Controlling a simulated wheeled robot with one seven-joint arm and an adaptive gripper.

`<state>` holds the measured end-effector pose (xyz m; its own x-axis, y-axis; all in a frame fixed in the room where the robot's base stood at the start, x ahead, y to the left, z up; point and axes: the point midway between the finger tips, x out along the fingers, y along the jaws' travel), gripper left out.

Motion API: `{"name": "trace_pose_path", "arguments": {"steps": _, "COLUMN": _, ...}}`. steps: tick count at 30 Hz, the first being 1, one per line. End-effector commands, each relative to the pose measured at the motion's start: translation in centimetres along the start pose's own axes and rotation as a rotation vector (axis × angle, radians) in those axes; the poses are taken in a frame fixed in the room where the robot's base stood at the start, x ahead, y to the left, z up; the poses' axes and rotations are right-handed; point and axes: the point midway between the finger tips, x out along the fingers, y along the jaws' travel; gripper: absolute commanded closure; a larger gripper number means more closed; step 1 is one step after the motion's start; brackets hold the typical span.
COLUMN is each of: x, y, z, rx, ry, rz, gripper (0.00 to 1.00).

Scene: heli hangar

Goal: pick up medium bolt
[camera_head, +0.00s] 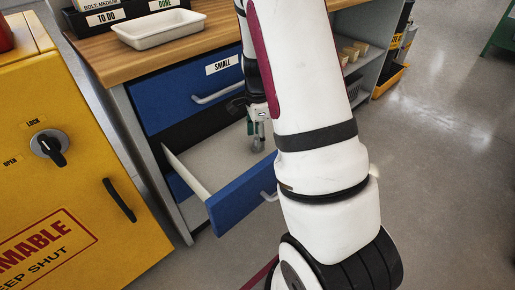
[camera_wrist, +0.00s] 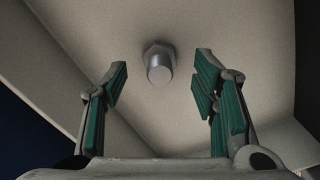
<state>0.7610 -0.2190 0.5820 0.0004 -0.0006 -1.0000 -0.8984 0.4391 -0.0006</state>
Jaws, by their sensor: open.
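A grey metal bolt (camera_wrist: 159,65) with a hex head lies on the pale floor of an open drawer in the wrist view. My gripper (camera_wrist: 156,80) has its two green-padded fingers spread apart, with the bolt between and a little beyond the tips, not touching them. In the head view my gripper (camera_head: 257,140) reaches down into the open blue-fronted drawer (camera_head: 241,201). A bolt cannot be made out clearly there, as the gripper and arm cover that part of the drawer.
A closed blue drawer labelled SMALL (camera_head: 190,88) is above the open one. A white tray (camera_head: 158,29) and a black bin (camera_head: 128,14) labelled TO DO and DONE are on the wooden worktop (camera_head: 95,46). A yellow cabinet (camera_head: 70,160) stands at left.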

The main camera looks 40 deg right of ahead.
Motion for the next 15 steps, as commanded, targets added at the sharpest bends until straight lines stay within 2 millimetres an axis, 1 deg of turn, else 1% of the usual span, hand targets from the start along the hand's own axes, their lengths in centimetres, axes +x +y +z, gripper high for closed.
{"name": "trace_pose_path", "arguments": {"steps": 1, "x": 1.1, "y": 0.0, "z": 0.0, "rx": 0.001, "ry": 0.000, "rz": 0.002, "gripper": 0.46}}
{"name": "trace_pose_path", "arguments": {"steps": 4, "x": 2.3, "y": 0.1, "z": -0.1, "rx": 0.001, "ry": 0.000, "rz": 0.003, "gripper": 0.46}}
{"name": "trace_pose_path", "arguments": {"steps": 6, "x": 2.6, "y": 0.0, "z": -0.1, "rx": 0.001, "ry": 0.000, "rz": 0.001, "gripper": 0.46}}
{"name": "trace_pose_path", "arguments": {"steps": 12, "x": 2.5, "y": 0.0, "z": 0.0, "rx": 0.000, "ry": 0.000, "rz": 0.000, "gripper": 0.46}}
{"name": "trace_pose_path", "arguments": {"steps": 14, "x": 2.5, "y": 0.0, "z": 0.0, "rx": 0.000, "ry": 0.000, "rz": 0.000, "gripper": 0.60}}
{"name": "trace_pose_path", "arguments": {"steps": 15, "x": 2.4, "y": 0.0, "z": 0.0, "rx": 0.000, "ry": 0.000, "rz": 0.000, "gripper": 0.69}}
